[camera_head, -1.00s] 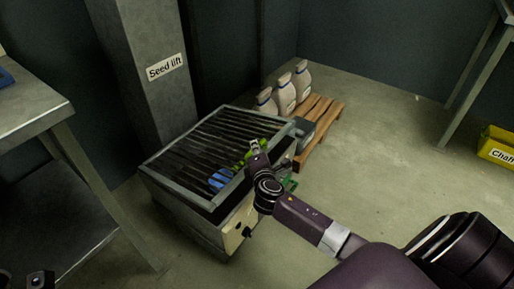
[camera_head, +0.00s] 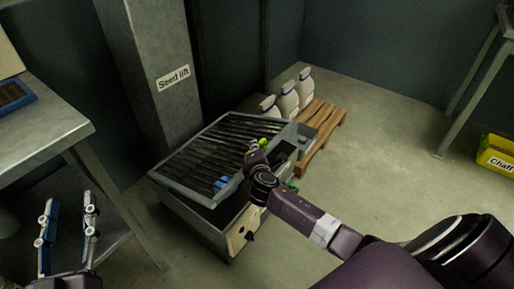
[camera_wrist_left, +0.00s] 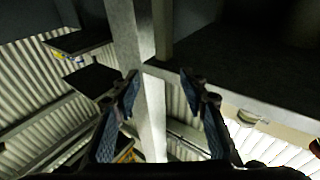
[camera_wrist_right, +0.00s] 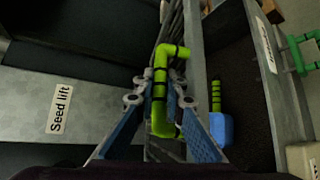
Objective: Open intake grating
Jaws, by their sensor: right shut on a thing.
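The intake grating (camera_head: 205,150) is a barred grey frame over a metal hopper (camera_head: 190,205) at the foot of the Seed lift column. Its front edge is raised and tilted above the hopper's rim, leaving a dark gap. My right gripper (camera_head: 255,156) is shut on the grating's green handle (camera_wrist_right: 160,88) at that raised edge. The handle also shows in the head view (camera_head: 264,143), partly hidden by the gripper. My left gripper (camera_head: 67,218) is open and empty at the lower left, apart from the hopper.
A blue tool (camera_wrist_right: 221,128) with a green-banded handle lies inside the hopper. The Seed lift column (camera_head: 158,45) stands behind. A grey table (camera_head: 45,125) is at left. White bottles (camera_head: 288,102) stand by a wooden pallet (camera_head: 322,122). Floor at right is clear up to a yellow bin (camera_head: 496,153).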

